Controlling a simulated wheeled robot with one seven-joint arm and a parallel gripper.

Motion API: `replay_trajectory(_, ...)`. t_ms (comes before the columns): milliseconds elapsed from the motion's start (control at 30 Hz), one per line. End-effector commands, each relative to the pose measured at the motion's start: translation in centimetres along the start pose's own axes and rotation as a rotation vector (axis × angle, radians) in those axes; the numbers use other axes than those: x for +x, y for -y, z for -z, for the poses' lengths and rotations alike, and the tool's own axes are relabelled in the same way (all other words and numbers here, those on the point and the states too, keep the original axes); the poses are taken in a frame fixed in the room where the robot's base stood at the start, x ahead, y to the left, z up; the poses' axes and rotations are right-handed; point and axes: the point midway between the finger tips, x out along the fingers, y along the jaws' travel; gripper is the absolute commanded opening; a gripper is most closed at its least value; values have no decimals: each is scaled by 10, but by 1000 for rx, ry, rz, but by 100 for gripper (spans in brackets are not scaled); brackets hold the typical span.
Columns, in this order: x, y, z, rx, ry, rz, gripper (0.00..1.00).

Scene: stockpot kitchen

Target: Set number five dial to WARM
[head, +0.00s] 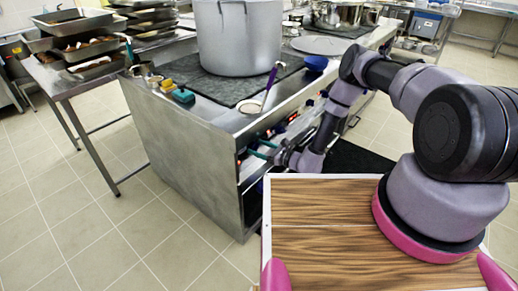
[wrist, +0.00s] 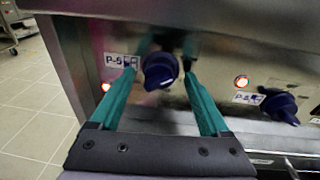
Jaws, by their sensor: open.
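A dark blue dial (wrist: 160,70) is on the steel front panel in the wrist view, with a pale mark near its lower edge. A label (wrist: 121,61) just left of it seems to read P-5, but the digit is small and blurred. My gripper (wrist: 166,48) is open, with one teal finger on each side of this dial. I cannot tell whether the fingers touch it. In the head view my gripper (head: 262,149) is at the stove's front, and the dial is not clear there. The WARM marking cannot be read.
A second dark blue dial (wrist: 279,108) with its own label (wrist: 248,98) is to the right on the panel. Red lights (wrist: 242,82) glow near both dials.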

Motion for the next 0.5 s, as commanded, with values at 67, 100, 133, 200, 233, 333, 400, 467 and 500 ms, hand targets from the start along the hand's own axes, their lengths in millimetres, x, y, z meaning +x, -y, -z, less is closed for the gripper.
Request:
replay_trajectory(67, -2, 0, 0, 0, 0, 1, 80)
replay_trajectory(100, -5, 1, 0, 1, 0, 2, 80)
replay_trajectory(133, -8, 1, 0, 0, -1, 3, 80)
replay_trajectory(200, -18, 1, 0, 2, -1, 3, 80)
replay_trajectory(233, -24, 1, 0, 2, -2, 2, 80)
replay_trajectory(333, -44, 2, 0, 3, -1, 4, 80)
replay_trajectory(400, -59, 1, 0, 3, -1, 3, 80)
replay_trajectory(467, -71, 1, 0, 3, -2, 3, 80)
replay_trajectory(500, -78, 2, 0, 2, -2, 4, 80)
